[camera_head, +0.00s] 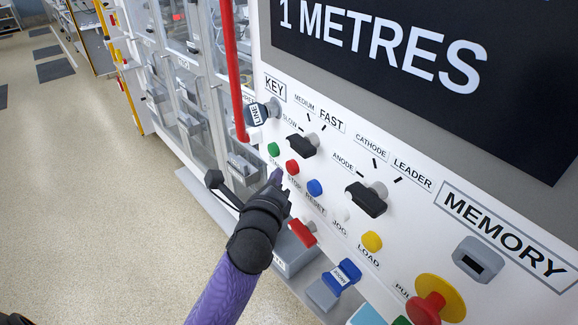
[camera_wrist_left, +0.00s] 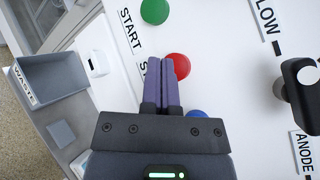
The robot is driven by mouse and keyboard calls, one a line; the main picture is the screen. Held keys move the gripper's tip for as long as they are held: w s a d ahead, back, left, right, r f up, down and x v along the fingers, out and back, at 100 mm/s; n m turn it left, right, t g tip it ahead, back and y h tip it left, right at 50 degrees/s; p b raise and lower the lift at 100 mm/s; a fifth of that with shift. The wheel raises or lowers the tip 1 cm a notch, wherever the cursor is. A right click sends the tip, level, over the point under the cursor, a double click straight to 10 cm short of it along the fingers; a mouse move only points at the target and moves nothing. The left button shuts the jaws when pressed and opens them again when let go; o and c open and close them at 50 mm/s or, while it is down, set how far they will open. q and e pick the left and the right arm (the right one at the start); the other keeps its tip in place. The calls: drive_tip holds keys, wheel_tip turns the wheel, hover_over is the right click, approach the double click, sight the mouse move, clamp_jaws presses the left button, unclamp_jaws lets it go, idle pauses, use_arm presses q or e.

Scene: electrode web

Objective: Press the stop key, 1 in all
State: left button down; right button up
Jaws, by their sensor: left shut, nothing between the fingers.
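The stop key is a round red button (camera_head: 292,167) on the white control panel, between the green start button (camera_head: 273,149) and the blue reset button (camera_head: 314,187). My left gripper (camera_head: 276,176) is shut and empty, its purple fingertips just left of and below the red button in the head view. In the left wrist view the red button (camera_wrist_left: 178,66) shows at the right side of the fingertips (camera_wrist_left: 160,62), which partly cover it and the STOP label. I cannot tell whether the tips touch it. My right gripper is not in view.
Black selector knobs (camera_head: 302,145) and (camera_head: 367,199) stick out to the right. A red handle (camera_head: 302,232), a yellow button (camera_head: 372,241) and a red mushroom button on yellow (camera_head: 435,300) lie lower. A waste bin (camera_wrist_left: 55,83) sits left. Floor is open at left.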

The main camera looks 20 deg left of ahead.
use_arm(q)
drive_tip(key=s+a, duration=0.1)
drive_tip(key=s+p, duration=0.1)
drive_tip(key=s, duration=0.1)
drive_tip(key=s+a+p, duration=0.1)
drive_tip(key=shift+s+a, duration=0.15)
drive_tip(key=shift+a, duration=0.15)
idle(0.6)
